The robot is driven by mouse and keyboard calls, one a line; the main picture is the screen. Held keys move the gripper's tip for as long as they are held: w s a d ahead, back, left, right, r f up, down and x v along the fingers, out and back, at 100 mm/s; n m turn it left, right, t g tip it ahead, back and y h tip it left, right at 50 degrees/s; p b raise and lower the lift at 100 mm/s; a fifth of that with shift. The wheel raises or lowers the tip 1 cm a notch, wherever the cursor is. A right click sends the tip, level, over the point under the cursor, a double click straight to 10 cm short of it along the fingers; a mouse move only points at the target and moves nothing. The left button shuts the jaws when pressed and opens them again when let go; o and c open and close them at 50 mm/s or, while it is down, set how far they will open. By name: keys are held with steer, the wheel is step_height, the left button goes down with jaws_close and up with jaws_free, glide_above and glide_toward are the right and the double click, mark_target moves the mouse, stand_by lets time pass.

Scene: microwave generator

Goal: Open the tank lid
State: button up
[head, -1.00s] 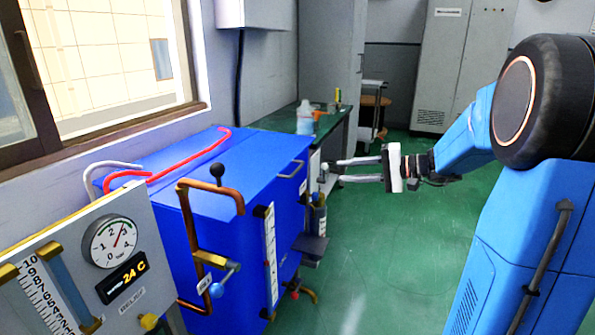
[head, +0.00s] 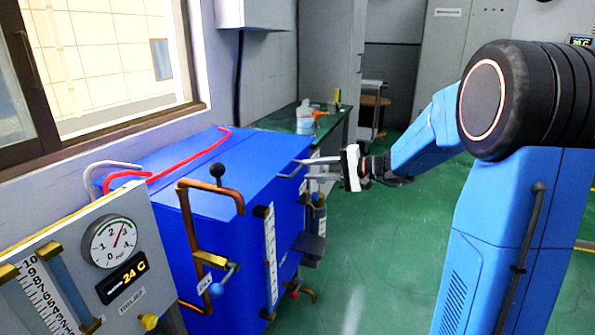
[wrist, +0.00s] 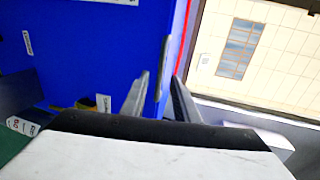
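The blue tank (head: 228,235) stands at the centre left in the head view, with its flat blue lid (head: 215,180) lying shut on top. A grey bar handle (head: 286,176) sits at the lid's right edge, partly covered by my fingers. My gripper (head: 303,170) comes in from the right at the handle. It is open, its two long grey fingers apart. In the wrist view my gripper (wrist: 158,88) shows the grey handle bar (wrist: 163,70) between the fingers, close to the right one. Whether they touch cannot be told.
A red hose (head: 190,158) runs over the lid. A gauge panel (head: 110,270) stands front left. A green table (head: 275,122) with bottles is behind. The green floor right of the tank is clear.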

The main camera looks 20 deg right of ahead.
mark_target(299, 169)
steer(key=shift+x, duration=2.7)
jaws_close()
